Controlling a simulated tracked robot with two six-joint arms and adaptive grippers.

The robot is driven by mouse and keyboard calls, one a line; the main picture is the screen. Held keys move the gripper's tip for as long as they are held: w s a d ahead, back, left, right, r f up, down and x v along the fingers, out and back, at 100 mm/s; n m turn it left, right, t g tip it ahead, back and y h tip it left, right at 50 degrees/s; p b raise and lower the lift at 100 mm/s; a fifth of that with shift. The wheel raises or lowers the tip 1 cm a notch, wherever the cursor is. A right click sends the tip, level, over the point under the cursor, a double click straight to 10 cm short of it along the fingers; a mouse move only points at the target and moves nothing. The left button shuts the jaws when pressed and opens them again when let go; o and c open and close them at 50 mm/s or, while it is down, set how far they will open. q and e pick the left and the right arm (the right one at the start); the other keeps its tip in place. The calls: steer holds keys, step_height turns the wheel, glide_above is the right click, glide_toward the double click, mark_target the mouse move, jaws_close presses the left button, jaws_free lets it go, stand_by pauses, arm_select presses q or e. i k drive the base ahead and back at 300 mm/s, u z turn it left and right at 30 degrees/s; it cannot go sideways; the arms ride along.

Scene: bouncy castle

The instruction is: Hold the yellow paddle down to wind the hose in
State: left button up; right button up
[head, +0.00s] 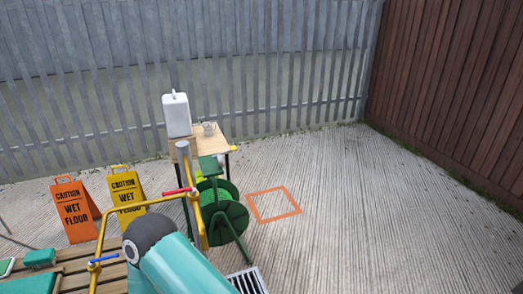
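A green hose reel (232,216) stands on the ground near the middle of the head view, on a dark green frame with a green plate (211,167) above it. Lighter green hose shows wound between its discs. A small yellow piece (199,174) shows beside the top of the reel, partly behind a grey post; I cannot tell whether it is the paddle. A teal arm link of mine, with a dark joint, covers the area in front of the reel. Neither gripper shows in this view.
A yellow pipe (133,207) with red and blue handles runs left of the reel. Two wet-floor signs, orange (74,211) and yellow (126,195), stand further left. A wooden table (213,143) holds a white jug (177,115). An orange square (273,204) marks clear ground at right.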

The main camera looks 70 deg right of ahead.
mark_target(232, 148)
steer(key=u, duration=0.1)
steer(key=i, duration=0.25)
steer(key=z, duration=3.2)
steer(key=k, duration=0.45)
steer(key=u, duration=0.95)
steer(key=i, duration=0.45)
steer(key=z, duration=0.15)
